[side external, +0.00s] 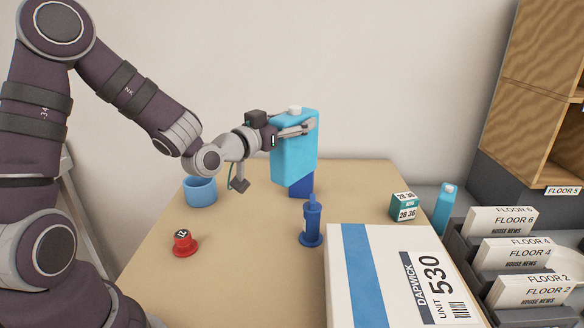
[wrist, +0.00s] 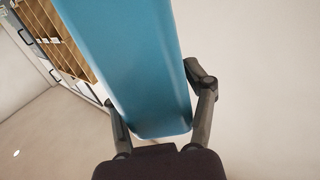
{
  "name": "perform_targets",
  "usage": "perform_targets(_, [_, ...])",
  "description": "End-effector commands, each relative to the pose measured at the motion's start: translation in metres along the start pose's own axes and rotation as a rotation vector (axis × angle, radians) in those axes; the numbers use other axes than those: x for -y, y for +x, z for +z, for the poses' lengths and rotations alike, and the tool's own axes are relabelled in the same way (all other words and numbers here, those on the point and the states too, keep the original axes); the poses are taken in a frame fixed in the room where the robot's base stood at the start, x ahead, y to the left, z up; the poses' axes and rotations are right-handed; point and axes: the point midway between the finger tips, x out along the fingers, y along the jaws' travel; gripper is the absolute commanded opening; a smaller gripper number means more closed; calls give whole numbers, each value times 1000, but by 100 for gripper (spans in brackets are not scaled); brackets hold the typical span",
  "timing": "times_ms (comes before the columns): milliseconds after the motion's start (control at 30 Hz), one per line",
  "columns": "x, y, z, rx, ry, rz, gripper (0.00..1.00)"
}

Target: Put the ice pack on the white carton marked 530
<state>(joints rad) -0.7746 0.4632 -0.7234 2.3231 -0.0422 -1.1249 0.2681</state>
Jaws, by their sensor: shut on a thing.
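The ice pack (side external: 293,150) is a light blue block with a white cap. My gripper (side external: 302,128) is shut on it near its top and holds it upright above the far part of the table. In the wrist view the ice pack (wrist: 135,65) fills the middle, with my gripper (wrist: 160,105) closed on both its sides. The white carton marked 530 (side external: 390,250) lies flat at the front right of the table, with a blue stripe and a label. Its visible top is bare. The ice pack is apart from it, farther back and to the left.
A dark blue object (side external: 301,186) stands behind and below the ice pack, partly hidden. A blue bottle-like piece (side external: 311,225) stands left of the carton. A blue cup (side external: 200,191), red piece (side external: 184,243), teal cube (side external: 404,206) and cyan bottle (side external: 444,208) stand around. Floor-marked sorters (side external: 500,250) are right.

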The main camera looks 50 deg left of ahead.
Motion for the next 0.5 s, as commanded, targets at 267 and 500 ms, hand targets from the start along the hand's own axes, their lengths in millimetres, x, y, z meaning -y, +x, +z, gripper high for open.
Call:
perform_targets(267, [-95,-10,-2,18,0,249,11])
perform_targets(500, [-172,-26,12,20,-6,426,11])
